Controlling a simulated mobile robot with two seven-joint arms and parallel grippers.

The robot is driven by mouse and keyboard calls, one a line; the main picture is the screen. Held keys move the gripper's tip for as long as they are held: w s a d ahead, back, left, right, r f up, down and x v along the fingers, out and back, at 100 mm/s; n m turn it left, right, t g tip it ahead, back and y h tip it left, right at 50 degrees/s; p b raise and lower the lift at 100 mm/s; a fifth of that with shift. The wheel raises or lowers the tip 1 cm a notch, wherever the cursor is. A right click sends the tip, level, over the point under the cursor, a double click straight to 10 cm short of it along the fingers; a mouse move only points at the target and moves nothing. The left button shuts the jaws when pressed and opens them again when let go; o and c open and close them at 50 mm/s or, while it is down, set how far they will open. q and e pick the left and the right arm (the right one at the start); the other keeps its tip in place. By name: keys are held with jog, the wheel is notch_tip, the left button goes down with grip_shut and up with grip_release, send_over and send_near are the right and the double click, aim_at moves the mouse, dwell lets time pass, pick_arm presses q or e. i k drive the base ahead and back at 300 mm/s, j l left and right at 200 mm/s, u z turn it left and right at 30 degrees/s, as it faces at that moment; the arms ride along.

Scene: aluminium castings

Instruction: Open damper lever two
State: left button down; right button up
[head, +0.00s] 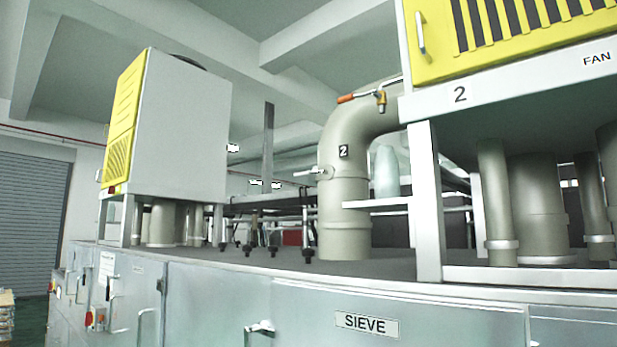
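A beige elbow duct (345,205) rises from the machine top and bends right behind the fan housing. A small lever with a pale handle (306,174) sits on the duct's left side below that label and points left, roughly level. Higher up, an orange-gripped lever (347,98) with a brass valve body (381,101) sits near the top of the bend, also pointing left. I cannot tell for certain which is the damper lever. Neither of my grippers is in view.
A fan housing (520,85) with a yellow grille and "2" stands on a white frame at right. Another yellow-and-white housing (180,125) stands at left. The grey cabinet marked SIEVE (365,324) fills the front, with door handles (260,328) projecting.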

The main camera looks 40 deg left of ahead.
aim_at(322, 171)
jog(key=j+u, duration=0.15)
jog(key=j, duration=1.2)
